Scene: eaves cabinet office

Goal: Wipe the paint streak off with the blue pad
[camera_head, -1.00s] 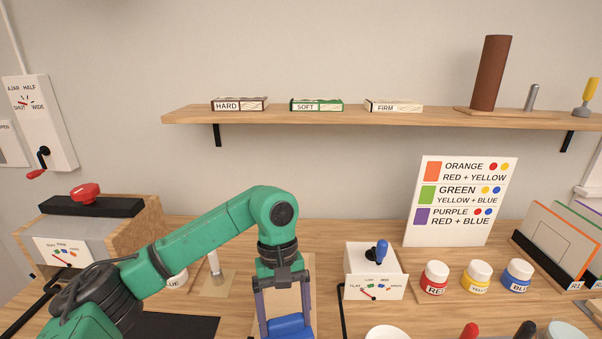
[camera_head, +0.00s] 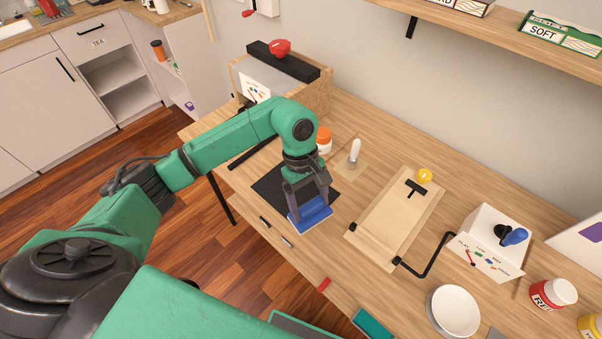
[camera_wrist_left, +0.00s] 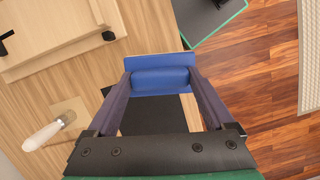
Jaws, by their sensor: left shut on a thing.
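My left gripper (camera_head: 308,203) is shut on the blue pad (camera_head: 312,217) by its raised grip. The pad is over the front right part of a dark mat (camera_head: 271,190) on the desk; whether it touches the mat I cannot tell. The pad (camera_wrist_left: 160,72) also shows between both fingers in the left wrist view, with the dark mat (camera_wrist_left: 150,115) partly visible behind it. I see no paint streak in either view; the pad and gripper hide part of the mat. My right gripper is not in view.
A wooden board (camera_head: 392,222) with a black clip lies to the right of the pad. A white bowl (camera_head: 453,310) and a lever box (camera_head: 493,240) are farther right. The desk's front edge is close.

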